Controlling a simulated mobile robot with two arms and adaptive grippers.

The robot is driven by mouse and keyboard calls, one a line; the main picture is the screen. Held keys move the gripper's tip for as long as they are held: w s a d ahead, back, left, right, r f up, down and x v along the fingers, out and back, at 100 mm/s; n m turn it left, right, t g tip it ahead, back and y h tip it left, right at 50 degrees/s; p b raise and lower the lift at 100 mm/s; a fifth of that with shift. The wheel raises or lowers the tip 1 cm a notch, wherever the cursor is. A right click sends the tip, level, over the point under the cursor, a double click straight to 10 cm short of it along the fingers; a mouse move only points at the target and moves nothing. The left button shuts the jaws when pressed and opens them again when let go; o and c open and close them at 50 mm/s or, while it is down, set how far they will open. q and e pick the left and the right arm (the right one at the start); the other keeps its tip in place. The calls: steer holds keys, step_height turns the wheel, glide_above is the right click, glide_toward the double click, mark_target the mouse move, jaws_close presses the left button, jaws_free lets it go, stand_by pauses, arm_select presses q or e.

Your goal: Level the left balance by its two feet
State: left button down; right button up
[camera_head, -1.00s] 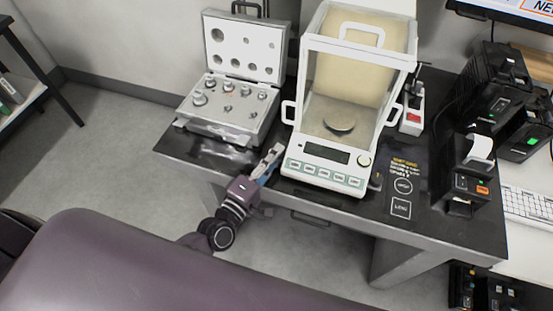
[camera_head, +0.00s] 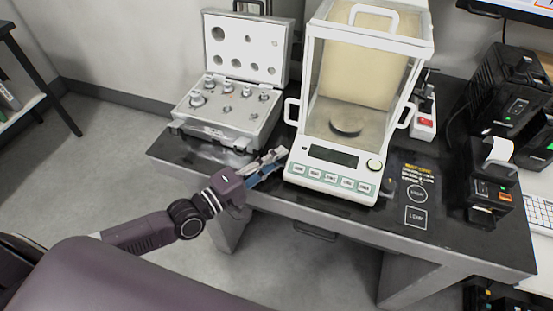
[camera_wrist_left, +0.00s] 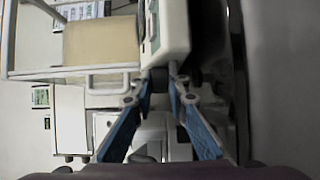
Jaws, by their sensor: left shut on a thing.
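The left balance (camera_head: 333,172) is a white instrument with a glass draft shield, a round pan (camera_head: 346,121) and a dark display, standing on the dark table. My left gripper (camera_head: 278,157) reaches in from the left at the balance's front left corner. In the left wrist view its blue-padded fingers (camera_wrist_left: 163,76) close on a small dark foot (camera_wrist_left: 160,83) under the balance's edge; the fingers mostly hide it. A dark knob, apparently the other foot (camera_head: 388,186), shows at the front right corner. My right gripper is not in view.
An open case of metal weights (camera_head: 225,112) stands left of the balance, close to my gripper. A power strip (camera_head: 425,118), a small printer (camera_head: 488,180) and black devices are on the right. The table's front edge (camera_head: 330,222) runs below the balance.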

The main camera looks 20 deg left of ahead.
arm_select(q)
steer(key=c, duration=1.9)
jaws_free()
steer(key=v, duration=1.2)
steer(key=shift+s, duration=0.1)
